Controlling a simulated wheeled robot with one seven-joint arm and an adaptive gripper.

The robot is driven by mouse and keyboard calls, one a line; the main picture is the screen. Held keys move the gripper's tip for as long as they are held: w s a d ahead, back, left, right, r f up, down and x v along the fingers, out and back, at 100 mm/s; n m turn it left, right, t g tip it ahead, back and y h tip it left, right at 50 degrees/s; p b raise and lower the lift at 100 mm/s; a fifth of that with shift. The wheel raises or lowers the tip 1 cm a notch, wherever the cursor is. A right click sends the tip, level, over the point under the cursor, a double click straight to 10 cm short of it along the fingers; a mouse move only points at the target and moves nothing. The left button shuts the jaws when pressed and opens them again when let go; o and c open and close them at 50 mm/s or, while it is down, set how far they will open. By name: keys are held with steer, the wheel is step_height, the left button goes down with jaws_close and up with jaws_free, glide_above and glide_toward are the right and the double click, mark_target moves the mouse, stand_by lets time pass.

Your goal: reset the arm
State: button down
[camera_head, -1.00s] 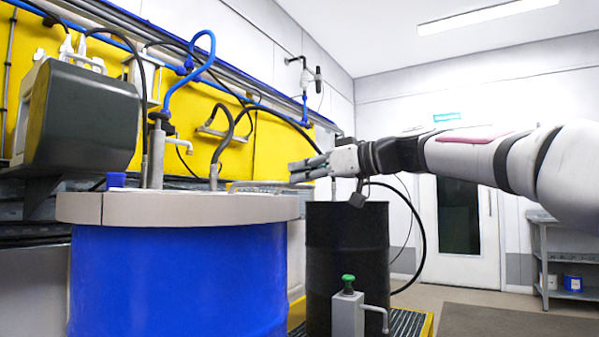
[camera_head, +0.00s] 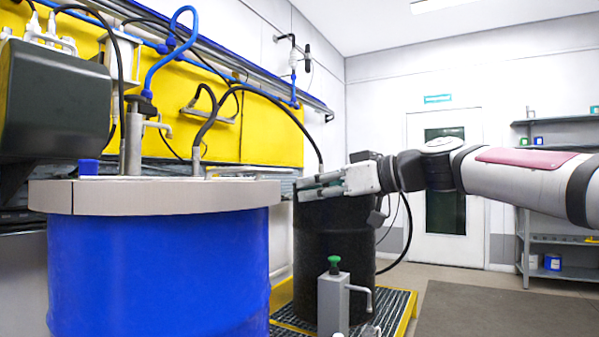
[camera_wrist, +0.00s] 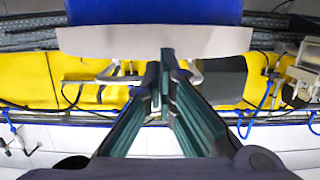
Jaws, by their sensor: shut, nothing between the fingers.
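My gripper (camera_head: 318,188) is at the end of my arm, which reaches in from the right in the head view. It is shut and empty, in front of the upper part of a black drum (camera_head: 335,250) as seen from the head. I cannot tell whether it touches the drum. In the wrist view my gripper's fingers (camera_wrist: 168,62) meet at the tips, and the picture appears upside down, with the blue drum (camera_wrist: 155,12) at the top.
The large blue drum (camera_head: 160,265) with a grey lid rim (camera_head: 170,197) stands at left. A grey post with a green knob (camera_head: 334,264) stands before the black drum on a yellow-edged grating (camera_head: 398,312). Shelves (camera_head: 560,225) stand at right. The floor at front right (camera_head: 490,310) is clear.

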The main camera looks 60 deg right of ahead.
steer(key=shift+s+f, duration=0.25)
steer(key=shift+f, duration=0.05)
steer(key=w+a+f+n+g+y, duration=0.15)
steer(key=a+f+g, duration=0.35)
steer(key=a, duration=0.8)
steer(key=w+a+f+g+y, duration=0.1)
steer(key=a+f+g+y, duration=0.15)
steer(key=a+f, duration=0.75)
steer(key=s+a+f+m+g+h, duration=0.2)
steer(key=s+a+f+g+h, duration=0.2)
steer(key=s+a+f+g, duration=0.75)
step_height(320, 180, up, 31)
steer(key=s+t+p, duration=0.2)
steer(key=t+p, duration=0.5)
steer(key=p, duration=2.6)
steer(key=shift+a, duration=0.15)
